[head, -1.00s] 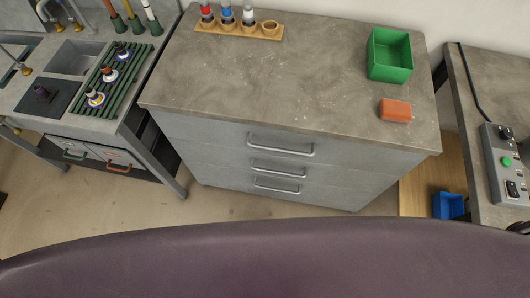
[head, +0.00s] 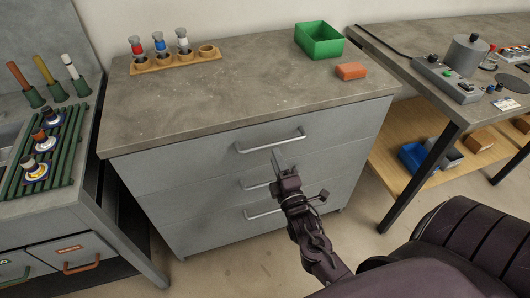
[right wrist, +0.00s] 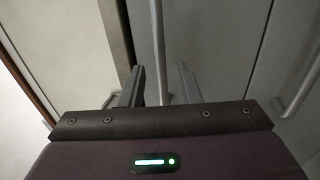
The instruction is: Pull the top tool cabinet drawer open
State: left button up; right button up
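The grey tool cabinet (head: 160,166) has three stacked drawers with bar handles, and all look closed. The top drawer's handle (head: 270,141) is a silver bar under the worktop. My right gripper (head: 278,160) is in front of the drawer fronts, its fingertips just below the top handle in the head view. In the right wrist view its two fingers (right wrist: 160,88) are apart, with a handle bar (right wrist: 158,45) showing in the gap. I cannot tell whether they touch it. The middle handle (head: 257,185) is partly hidden by the gripper. My left gripper is out of view.
On the cabinet top are a green bin (head: 319,41), an orange block (head: 351,71) and a wooden rack (head: 179,60) with small bottles. A workbench (head: 408,47) stands right, with a blue bin (head: 414,157) on its lower shelf. A sink unit (head: 78,203) stands left.

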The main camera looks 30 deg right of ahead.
aim_at(270, 144)
jog(key=x, duration=0.5)
jog(key=shift+w, duration=0.35)
grip_shut()
